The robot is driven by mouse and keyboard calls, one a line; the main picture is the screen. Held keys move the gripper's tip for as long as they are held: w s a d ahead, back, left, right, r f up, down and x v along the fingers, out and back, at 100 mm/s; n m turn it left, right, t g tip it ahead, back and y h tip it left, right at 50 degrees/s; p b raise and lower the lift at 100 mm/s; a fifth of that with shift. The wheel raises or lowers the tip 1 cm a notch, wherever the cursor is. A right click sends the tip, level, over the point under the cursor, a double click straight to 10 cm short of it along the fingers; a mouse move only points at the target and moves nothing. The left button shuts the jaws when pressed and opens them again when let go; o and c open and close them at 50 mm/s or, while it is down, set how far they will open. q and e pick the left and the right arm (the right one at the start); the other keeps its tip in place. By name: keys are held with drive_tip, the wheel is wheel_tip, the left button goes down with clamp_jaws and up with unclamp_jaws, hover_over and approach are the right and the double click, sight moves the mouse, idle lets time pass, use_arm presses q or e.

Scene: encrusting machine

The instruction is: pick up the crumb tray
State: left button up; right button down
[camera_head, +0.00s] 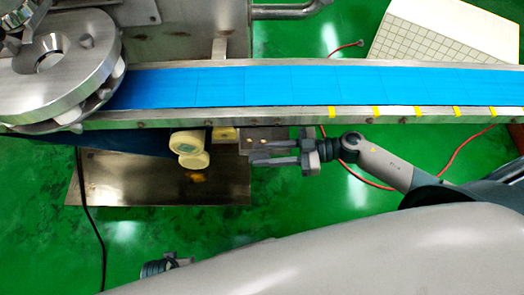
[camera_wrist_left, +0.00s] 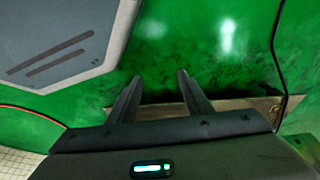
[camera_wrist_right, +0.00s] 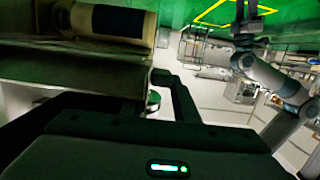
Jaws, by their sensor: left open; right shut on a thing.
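The crumb tray (camera_head: 105,185) is a brownish metal sheet below the conveyor, with a small yellowish patch near its middle. My right gripper (camera_head: 254,153) reaches in from the right, with its fingertips at the tray's right edge, and is shut on it; the exact contact is hard to see. In the right wrist view a metal plate (camera_wrist_right: 75,72) lies beside the fingers. My left gripper (camera_wrist_left: 156,76) is open and empty. Beyond its fingers a strip of the tray (camera_wrist_left: 232,106) shows. In the head view only part of the left wrist shows, below the tray.
A blue conveyor belt (camera_head: 270,86) with a metal rail runs above the tray. Pale rollers (camera_head: 190,147) overhang it. A round metal disc (camera_head: 50,55) is at upper left. A black cable (camera_head: 84,205) hangs across the tray's left side. The green floor (camera_head: 230,225) below is clear.

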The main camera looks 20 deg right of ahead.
use_arm(q)
drive_tip(key=shift+w+d+r+b, duration=0.15)
drive_tip(key=shift+r+b, duration=0.35)
drive_tip(key=shift+r, duration=1.1)
use_arm(e)
drive_tip(key=s+d, duration=1.1)
drive_tip(key=s, duration=0.2)
use_arm(q)
drive_tip(key=shift+f, duration=0.1)
